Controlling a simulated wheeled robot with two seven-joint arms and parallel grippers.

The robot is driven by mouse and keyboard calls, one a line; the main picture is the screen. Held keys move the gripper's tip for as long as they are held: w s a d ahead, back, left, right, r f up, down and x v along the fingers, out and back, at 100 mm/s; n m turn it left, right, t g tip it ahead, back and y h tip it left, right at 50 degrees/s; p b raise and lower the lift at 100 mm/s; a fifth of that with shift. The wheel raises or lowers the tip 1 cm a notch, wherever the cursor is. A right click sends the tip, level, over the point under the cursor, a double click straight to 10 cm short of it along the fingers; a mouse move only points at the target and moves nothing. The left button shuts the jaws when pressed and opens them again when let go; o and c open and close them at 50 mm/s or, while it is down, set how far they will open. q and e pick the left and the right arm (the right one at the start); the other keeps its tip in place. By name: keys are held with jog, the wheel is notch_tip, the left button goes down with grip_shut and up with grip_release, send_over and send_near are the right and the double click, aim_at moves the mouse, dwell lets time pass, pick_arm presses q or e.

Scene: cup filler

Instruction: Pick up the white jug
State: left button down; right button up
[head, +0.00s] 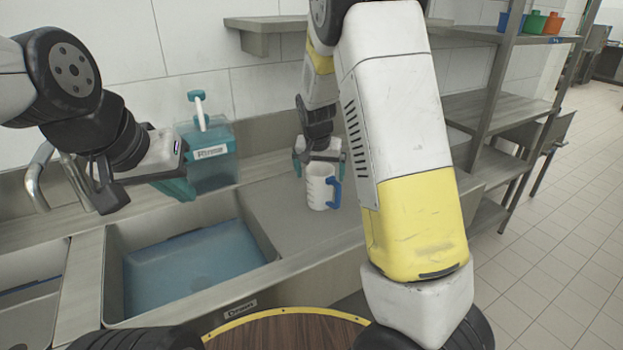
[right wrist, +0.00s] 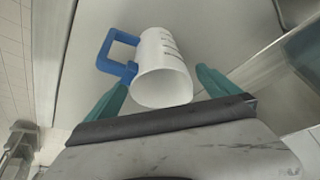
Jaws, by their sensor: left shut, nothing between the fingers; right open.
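The white jug (head: 317,187) stands upright on the metal counter, with its blue handle (head: 334,193) on the right in the head view. In the right wrist view the jug (right wrist: 162,72) shows its open mouth and dark measuring marks, and its handle points left. My left gripper (head: 178,187) is shut and empty, beside the teal dispenser at the left.
A teal pump dispenser (head: 210,165) labelled Rinse stands behind the sink. The sink basin (head: 115,272) holds blue liquid, left of the jug. Shelves (head: 497,100) rise at the right, with several coloured containers on top. The counter (head: 270,200) around the jug is clear.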

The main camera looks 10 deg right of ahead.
jog(key=x, duration=0.4)
jog(key=shift+w+f, duration=0.1)
jog(key=c, duration=1.4)
jog(key=shift+c, duration=0.2)
